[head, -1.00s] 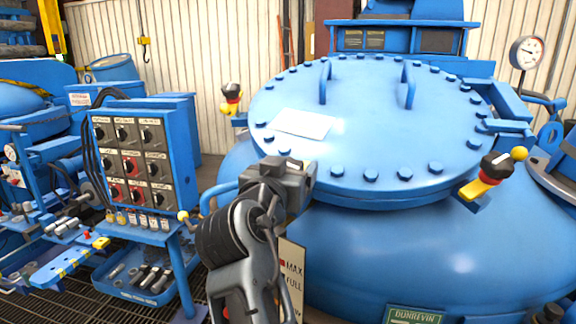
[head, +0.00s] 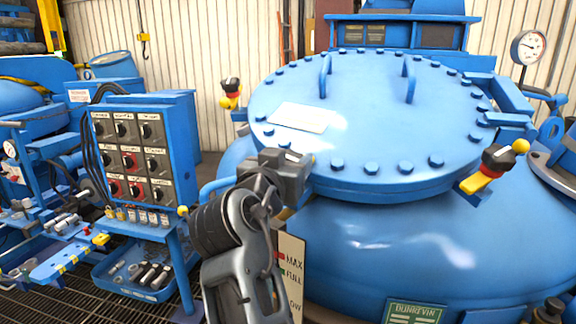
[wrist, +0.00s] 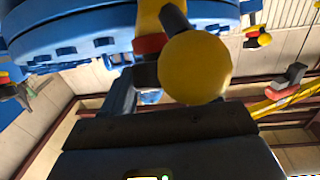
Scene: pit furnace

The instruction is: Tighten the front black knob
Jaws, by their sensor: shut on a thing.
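The front black knob (wrist: 147,73) shows in the wrist view, partly hidden behind a large yellow ball (wrist: 195,67). A red collar (wrist: 150,43) and a yellow bracket (wrist: 155,14) sit above it. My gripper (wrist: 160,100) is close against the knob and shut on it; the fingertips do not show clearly. In the head view my gripper (head: 290,172) is at the front left edge of the blue furnace lid (head: 385,110), and it hides the front knob there.
Another black knob (head: 497,158) with a yellow ball and bracket is at the lid's right. One more black knob (head: 230,85) is at its back left. A blue control panel (head: 142,150) stands left of my arm. A gauge (head: 528,46) is at the far right.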

